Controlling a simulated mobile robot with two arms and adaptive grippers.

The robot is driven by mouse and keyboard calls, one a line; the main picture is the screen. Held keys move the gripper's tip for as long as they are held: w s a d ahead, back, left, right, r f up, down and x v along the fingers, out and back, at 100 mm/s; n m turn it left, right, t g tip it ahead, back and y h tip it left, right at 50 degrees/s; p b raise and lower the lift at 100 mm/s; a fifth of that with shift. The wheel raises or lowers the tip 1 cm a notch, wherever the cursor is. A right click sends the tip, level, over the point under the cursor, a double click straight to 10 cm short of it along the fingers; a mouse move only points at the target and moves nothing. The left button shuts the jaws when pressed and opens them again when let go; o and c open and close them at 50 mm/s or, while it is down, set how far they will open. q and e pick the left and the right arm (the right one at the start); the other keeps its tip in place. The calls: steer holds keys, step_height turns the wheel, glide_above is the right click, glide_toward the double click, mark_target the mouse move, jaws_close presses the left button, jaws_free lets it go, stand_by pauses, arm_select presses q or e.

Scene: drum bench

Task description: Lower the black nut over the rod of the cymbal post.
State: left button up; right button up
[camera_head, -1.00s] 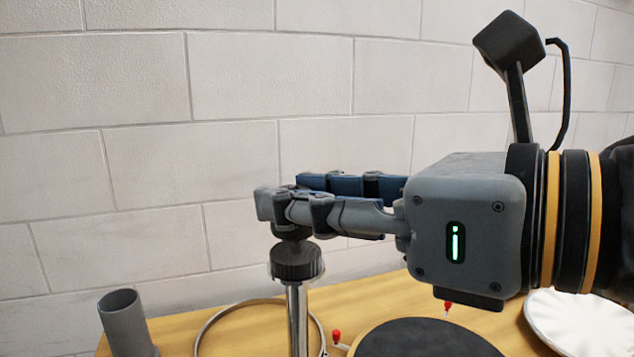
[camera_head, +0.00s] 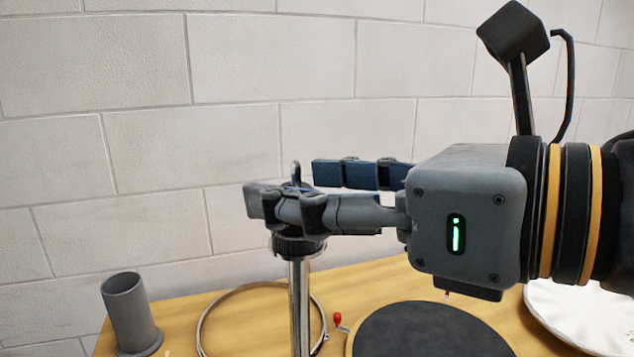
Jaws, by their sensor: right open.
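My right gripper (camera_head: 285,190) reaches in from the right at the top of the cymbal post (camera_head: 299,300). Its dark blue far finger stands well apart from the grey near finger, so it is open. A dark narrow upright piece (camera_head: 296,172) rises between the fingers in line with the post. It may be the tip of the black nut or of the rod; I cannot tell which. The black ribbed piece (camera_head: 298,247) on the post shows just below the near finger, which hides what lies between. My left gripper is not in view.
A grey open tube (camera_head: 128,312) stands at the left on the wooden table. A metal hoop (camera_head: 213,312) lies around the post's lower part in the picture. A dark round pad (camera_head: 430,332), a red-tipped part (camera_head: 337,319) and a white disc (camera_head: 585,312) lie to the right.

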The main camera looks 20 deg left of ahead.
steer(key=v, duration=1.2)
steer(key=shift+f, duration=0.1)
stand_by(0.9)
